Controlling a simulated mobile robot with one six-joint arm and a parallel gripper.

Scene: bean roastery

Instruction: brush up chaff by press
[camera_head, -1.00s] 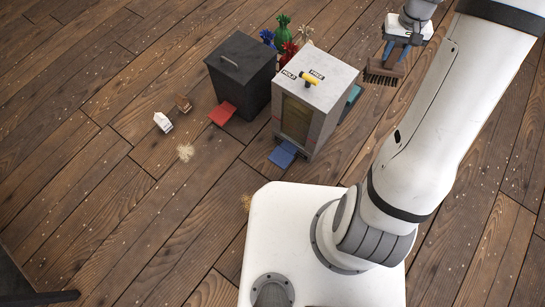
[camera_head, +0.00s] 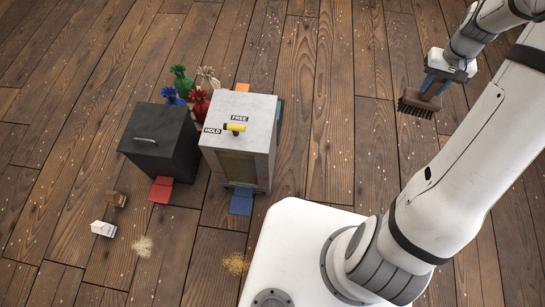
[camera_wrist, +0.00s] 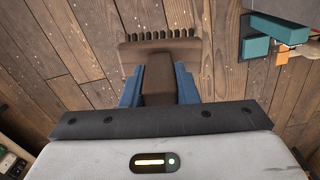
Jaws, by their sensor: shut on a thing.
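My gripper (camera_head: 437,86) is shut on a brown brush (camera_head: 420,104) with dark bristles and holds it at the upper right of the head view. In the wrist view the brush (camera_wrist: 160,50) sits between the blue fingers of my gripper (camera_wrist: 158,86), bristles away from me. A pale chaff pile (camera_head: 142,246) lies on the floor at lower left in the head view. A golden chaff pile (camera_head: 235,263) lies near my base. The press, a grey box (camera_head: 240,125), has a yellow-tipped lever (camera_head: 235,127) between HOLD and FREE labels and a blue flap (camera_head: 241,202) at its foot.
A black bin (camera_head: 160,145) with a red flap (camera_head: 161,190) stands left of the press. Several coloured tied sacks (camera_head: 200,100) stand behind. The floor right of the press is clear.

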